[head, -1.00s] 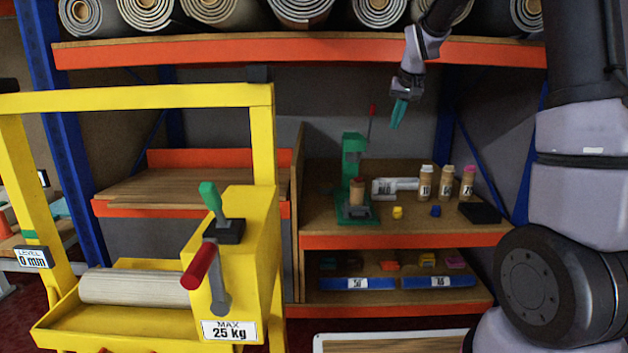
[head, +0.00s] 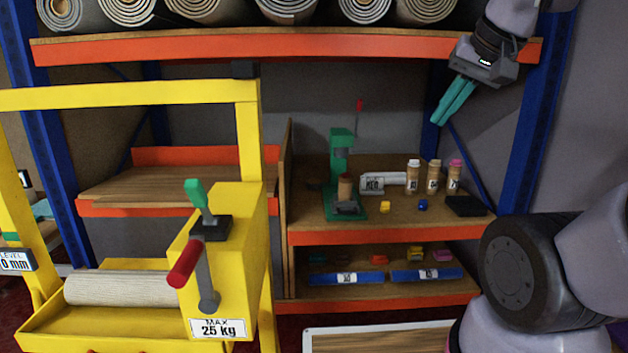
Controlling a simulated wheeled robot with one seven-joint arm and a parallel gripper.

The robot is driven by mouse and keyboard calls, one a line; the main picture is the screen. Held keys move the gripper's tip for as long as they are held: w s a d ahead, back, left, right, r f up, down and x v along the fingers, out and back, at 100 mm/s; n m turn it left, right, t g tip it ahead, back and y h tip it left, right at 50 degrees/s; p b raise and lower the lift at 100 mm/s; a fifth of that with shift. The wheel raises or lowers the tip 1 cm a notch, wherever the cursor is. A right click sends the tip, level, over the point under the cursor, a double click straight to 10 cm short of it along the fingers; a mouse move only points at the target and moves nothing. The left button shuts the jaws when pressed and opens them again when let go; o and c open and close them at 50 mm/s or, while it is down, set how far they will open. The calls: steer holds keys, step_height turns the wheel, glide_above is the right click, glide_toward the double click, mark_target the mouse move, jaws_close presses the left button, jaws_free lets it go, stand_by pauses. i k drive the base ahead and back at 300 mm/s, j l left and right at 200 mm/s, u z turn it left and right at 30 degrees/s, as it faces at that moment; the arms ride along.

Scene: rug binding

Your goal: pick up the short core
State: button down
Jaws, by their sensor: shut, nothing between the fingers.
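I cannot tell for sure which thing is the short core. A small brown cylinder (head: 345,188) stands upright in the green press (head: 341,150) on the shelf. My gripper (head: 439,117), with teal fingers, is shut and empty. It hangs above and to the right of the press, in front of the grey back wall, apart from everything on the shelf.
Rolled rugs (head: 290,10) fill the top shelf (head: 290,46) above. Small yellow and blue pieces and a black box (head: 466,206) sit on the middle shelf (head: 385,236). Blue labelled bars (head: 345,279) lie below. A yellow machine (head: 225,270) with a roll stands at left.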

mark_target(344, 183)
steer(key=i+j+z, duration=0.1)
steer(key=i+z, duration=0.15)
steer(key=i, duration=0.15)
steer(key=i+j+z, duration=0.25)
steer(key=i, duration=0.2)
steer(key=l, duration=0.1)
